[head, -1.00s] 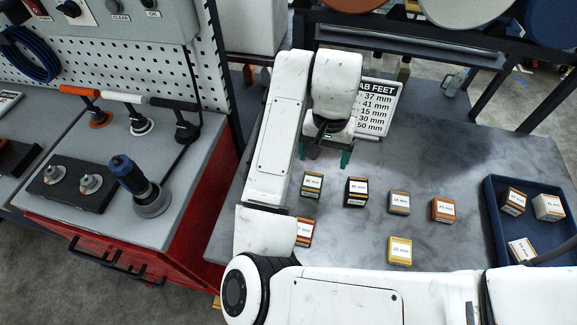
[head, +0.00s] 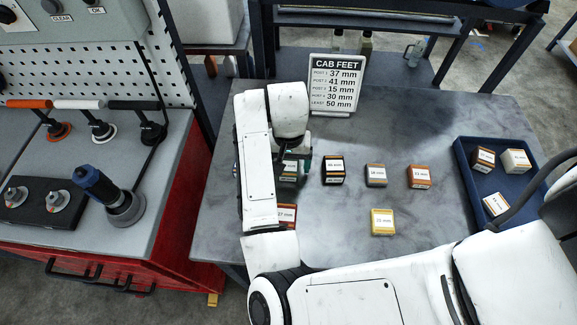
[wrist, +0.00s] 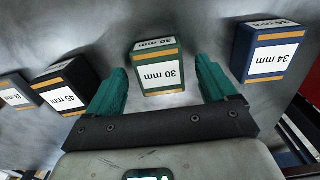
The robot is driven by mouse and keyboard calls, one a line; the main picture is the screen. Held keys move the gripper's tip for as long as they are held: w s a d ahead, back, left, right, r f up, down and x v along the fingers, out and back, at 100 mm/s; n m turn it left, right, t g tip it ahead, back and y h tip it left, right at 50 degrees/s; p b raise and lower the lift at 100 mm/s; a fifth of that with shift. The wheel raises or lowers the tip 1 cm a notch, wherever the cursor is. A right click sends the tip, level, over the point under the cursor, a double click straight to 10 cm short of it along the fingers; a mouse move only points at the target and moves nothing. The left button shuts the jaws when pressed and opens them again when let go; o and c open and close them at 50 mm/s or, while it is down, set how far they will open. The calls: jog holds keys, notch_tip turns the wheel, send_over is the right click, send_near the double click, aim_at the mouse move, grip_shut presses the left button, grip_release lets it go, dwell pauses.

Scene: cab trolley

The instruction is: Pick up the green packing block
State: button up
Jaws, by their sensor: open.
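The green packing block (wrist: 158,68), labelled 30 mm with orange bands, stands on the grey table. In the wrist view it sits between the two teal fingers of my gripper (wrist: 160,88), with a gap on each side. My gripper is open and the fingers do not touch the block. In the head view my arm partly covers the green block (head: 289,171), and one teal fingertip of my gripper (head: 298,168) shows beside it.
A black block (wrist: 66,84) and a dark blue block (wrist: 272,52) stand on either side of my gripper. Grey (head: 376,175), orange-brown (head: 419,177) and yellow (head: 382,222) blocks stand further right. A blue tray (head: 500,205) holds several blocks. A sign (head: 336,84) stands behind.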

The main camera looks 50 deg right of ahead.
jog(key=shift+f, duration=0.1)
jog(key=c, duration=1.2)
jog(key=shift+o, duration=0.2)
